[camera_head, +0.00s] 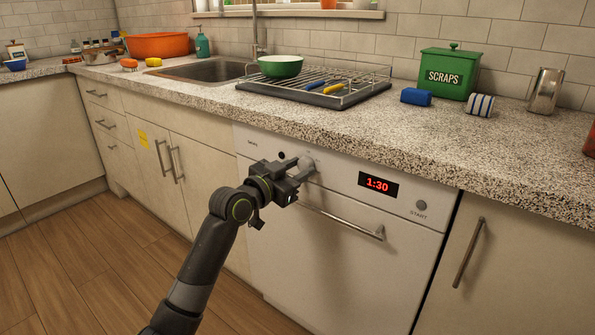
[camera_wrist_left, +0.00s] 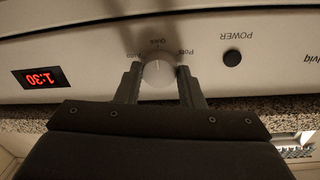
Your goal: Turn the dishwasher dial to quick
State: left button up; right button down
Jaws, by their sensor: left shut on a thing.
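The white dishwasher (camera_head: 340,250) is set under the counter, its door closed. I cannot clearly tell where the dial points. In the head view my left gripper (camera_head: 303,171) is at the panel and largely hides the dial. My right gripper is not in view.
The red display (camera_head: 378,185) reads 1:30, with the START button (camera_head: 421,204) to its right. The black POWER button (camera_wrist_left: 231,58) is near the dial. The door handle (camera_head: 342,222) sticks out just below my gripper. The speckled counter (camera_head: 330,130) overhangs the panel.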

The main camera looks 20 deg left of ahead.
pick_arm(q)
jog(key=shift+f, duration=0.1)
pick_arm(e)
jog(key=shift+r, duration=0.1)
pick_arm(q)
jog(key=o, duration=1)
jog(key=shift+s, duration=0.1)
jog(key=shift+s+a, duration=0.15)
jog(key=shift+s, duration=0.05)
jog(key=shift+p+v, duration=1.7)
jog(key=shift+v, duration=6.7)
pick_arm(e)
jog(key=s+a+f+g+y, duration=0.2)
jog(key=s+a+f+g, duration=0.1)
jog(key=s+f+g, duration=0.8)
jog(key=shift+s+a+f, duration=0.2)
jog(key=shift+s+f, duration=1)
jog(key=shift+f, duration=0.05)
